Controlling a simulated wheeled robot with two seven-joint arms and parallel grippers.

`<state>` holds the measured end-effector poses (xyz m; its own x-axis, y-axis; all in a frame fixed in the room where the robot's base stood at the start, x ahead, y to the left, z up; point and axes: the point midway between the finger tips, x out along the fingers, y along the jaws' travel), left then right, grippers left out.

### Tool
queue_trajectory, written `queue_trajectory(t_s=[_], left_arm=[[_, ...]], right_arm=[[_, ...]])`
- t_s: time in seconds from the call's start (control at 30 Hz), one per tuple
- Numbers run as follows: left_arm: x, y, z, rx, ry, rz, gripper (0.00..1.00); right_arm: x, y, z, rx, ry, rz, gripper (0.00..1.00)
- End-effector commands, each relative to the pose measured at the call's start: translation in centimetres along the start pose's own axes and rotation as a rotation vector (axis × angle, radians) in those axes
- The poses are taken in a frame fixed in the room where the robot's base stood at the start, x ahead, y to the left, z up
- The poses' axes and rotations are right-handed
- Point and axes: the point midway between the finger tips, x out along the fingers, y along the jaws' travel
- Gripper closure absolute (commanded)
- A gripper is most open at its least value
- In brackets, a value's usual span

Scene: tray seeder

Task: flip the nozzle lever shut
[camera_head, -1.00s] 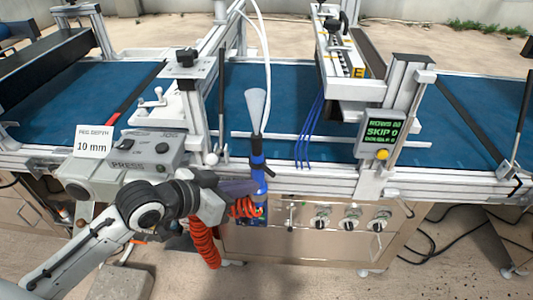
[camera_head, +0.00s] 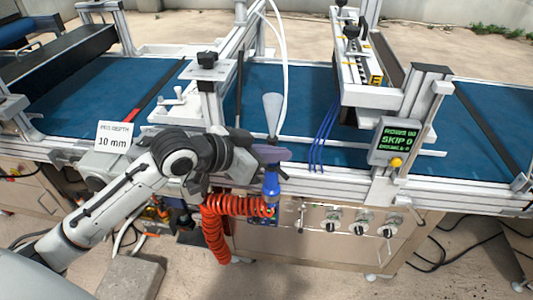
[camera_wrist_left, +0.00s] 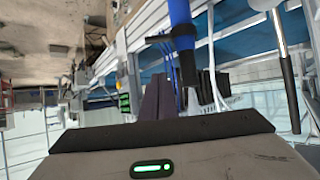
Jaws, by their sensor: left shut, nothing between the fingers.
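The nozzle stands upright at the front rail of the seeder, with a pale grey cone (camera_head: 272,112) on top and a blue body (camera_head: 271,187) below. In the head view my left gripper (camera_head: 277,154) is shut and empty, across the nozzle's middle, and covers the black collar there. In the left wrist view its purple fingers (camera_wrist_left: 158,100) are together, close beside the blue tube and black collar (camera_wrist_left: 183,39). A short dark piece (camera_wrist_left: 157,39) sticks out from the collar; I cannot tell whether it is the lever. My right gripper is not in view.
A coiled orange hose (camera_head: 214,228) hangs below the nozzle. Knobs (camera_head: 333,222) line the front panel. A counter display (camera_head: 397,141) stands at right, and a "10 mm" card (camera_head: 113,141) at left. Blue tubes (camera_head: 323,138) hang over the belt right of the nozzle.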

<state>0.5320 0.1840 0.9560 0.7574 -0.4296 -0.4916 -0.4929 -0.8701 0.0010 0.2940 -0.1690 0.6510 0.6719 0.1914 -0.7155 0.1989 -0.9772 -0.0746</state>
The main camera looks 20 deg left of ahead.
Motion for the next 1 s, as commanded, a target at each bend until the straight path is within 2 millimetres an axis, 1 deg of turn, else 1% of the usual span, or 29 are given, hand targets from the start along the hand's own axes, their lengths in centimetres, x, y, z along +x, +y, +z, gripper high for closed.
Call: queue_trajectory(t_s=[0.03,0.23,0.3,0.4,0.53,0.7,1.0], left_arm=[[1.1,-0.1,-0.1,-0.004,0.002,0.000,1.00],[4.9,0.0,-0.1,-0.002,0.001,0.001,1.00],[4.3,0.0,1.3,0.000,-0.006,-0.001,1.00],[3.8,0.0,2.5,-0.001,-0.004,-0.001,1.00],[3.5,0.0,3.5,0.001,-0.003,-0.001,1.00],[3.3,-0.1,3.8,0.001,0.000,-0.001,1.00],[3.3,-0.1,3.8,0.002,0.000,0.000,1.00]], right_arm=[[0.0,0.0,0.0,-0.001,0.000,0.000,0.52],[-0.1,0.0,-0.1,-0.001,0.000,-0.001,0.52],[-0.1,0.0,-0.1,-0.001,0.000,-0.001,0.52],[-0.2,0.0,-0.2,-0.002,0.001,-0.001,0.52],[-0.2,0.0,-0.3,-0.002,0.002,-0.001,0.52],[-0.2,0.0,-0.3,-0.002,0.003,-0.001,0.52],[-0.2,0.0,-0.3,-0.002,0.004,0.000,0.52]])
